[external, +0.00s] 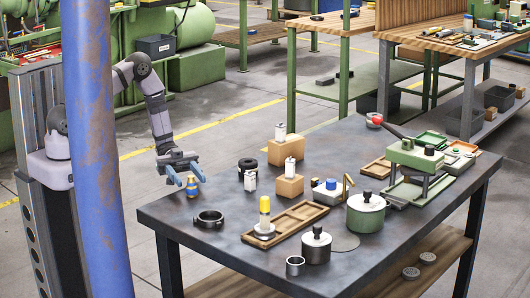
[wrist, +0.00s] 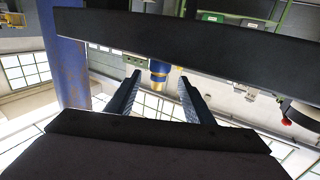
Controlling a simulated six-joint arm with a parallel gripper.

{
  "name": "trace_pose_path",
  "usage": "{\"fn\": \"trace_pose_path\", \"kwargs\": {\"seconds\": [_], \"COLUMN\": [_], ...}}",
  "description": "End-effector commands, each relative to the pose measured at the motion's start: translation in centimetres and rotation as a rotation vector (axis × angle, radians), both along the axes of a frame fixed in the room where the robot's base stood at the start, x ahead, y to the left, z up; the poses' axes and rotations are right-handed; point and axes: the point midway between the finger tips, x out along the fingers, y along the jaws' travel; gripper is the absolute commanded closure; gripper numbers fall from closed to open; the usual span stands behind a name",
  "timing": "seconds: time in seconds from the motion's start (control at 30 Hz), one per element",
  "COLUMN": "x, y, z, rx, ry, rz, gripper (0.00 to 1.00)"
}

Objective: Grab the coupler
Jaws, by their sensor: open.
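In the wrist view the coupler (wrist: 158,76) shows between the tips of my two fingers, with gaps on both sides. I cannot tell whether either finger touches it. The wrist view looks tilted, and a dark bar crosses its upper part.
A black ring (external: 209,218) lies close in front of the coupler. A wooden tray (external: 299,217), a grey pot (external: 316,248), a green pot (external: 366,214) and tan blocks (external: 290,187) fill the middle of the table. A blue post (external: 98,150) stands in the left foreground.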

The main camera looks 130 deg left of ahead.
Motion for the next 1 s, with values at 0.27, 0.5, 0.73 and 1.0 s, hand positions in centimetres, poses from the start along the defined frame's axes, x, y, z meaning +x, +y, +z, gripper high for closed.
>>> {"fn": "trace_pose_path", "kwargs": {"seconds": [0.27, 0.5, 0.73, 1.0], "x": [1.0, 2.0, 3.5, 6.1], "y": [-0.6, -1.0, -2.0, -3.3], "z": [0.0, -0.1, 0.0, -0.1], "rx": [0.0, 0.0, -0.002, 0.0], "ry": [0.0, 0.001, 0.001, 0.0], "rz": [-0.002, 0.0, -0.004, -0.002], "gripper": [0.53, 0.53, 0.53, 0.53]}}
